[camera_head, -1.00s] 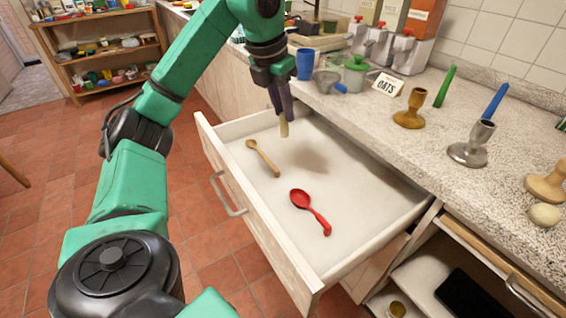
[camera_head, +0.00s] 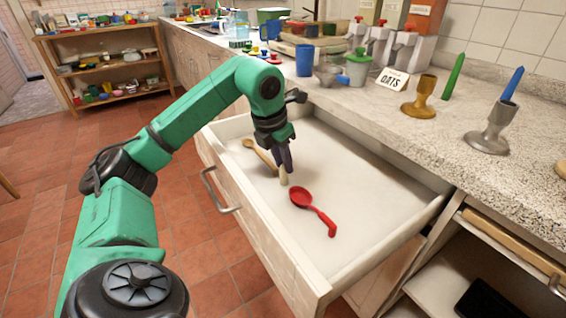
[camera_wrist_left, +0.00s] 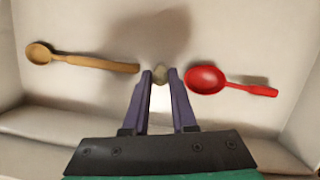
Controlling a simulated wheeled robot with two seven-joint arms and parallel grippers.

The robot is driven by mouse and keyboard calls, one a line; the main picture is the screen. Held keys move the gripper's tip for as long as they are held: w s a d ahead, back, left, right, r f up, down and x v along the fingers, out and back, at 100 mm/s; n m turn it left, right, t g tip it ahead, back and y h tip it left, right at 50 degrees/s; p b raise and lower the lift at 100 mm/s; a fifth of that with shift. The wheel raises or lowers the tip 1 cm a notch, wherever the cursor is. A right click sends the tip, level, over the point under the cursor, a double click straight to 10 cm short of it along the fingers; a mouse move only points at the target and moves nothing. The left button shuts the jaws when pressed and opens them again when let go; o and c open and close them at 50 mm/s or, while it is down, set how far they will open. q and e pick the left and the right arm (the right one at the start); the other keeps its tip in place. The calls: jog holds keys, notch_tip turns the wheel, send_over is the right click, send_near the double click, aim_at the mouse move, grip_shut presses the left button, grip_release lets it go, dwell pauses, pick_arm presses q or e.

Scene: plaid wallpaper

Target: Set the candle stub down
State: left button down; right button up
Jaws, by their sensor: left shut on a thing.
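My left gripper (camera_head: 286,163) is shut on the short, cream-coloured candle stub (camera_head: 283,178) and points down inside the open drawer (camera_head: 370,240). The stub hangs upright below the fingertips, low over the drawer's pale floor; I cannot tell whether it touches. In the left wrist view the stub (camera_wrist_left: 161,74) shows between the tips of my left gripper (camera_wrist_left: 160,80), mostly end-on. My right gripper is in neither view.
A wooden spoon (camera_head: 262,156) lies on one side of the stub, a red spoon (camera_head: 313,208) close on the other. The drawer floor towards the counter is bare. The speckled counter (camera_head: 430,130) holds cups, an OATS card (camera_head: 392,84) and two candle holders.

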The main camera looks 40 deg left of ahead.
pick_arm(q)
jog(key=shift+f, duration=0.15)
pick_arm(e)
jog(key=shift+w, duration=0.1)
pick_arm(q)
jog(key=c, duration=0.7)
grip_release()
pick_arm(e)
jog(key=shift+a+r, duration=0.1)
pick_arm(q)
jog(key=shift+r, duration=0.35)
jog(key=p+v, duration=0.4)
jog(key=v, duration=0.7)
jog(key=shift+s+r, duration=0.1)
jog(key=shift+r, duration=0.2)
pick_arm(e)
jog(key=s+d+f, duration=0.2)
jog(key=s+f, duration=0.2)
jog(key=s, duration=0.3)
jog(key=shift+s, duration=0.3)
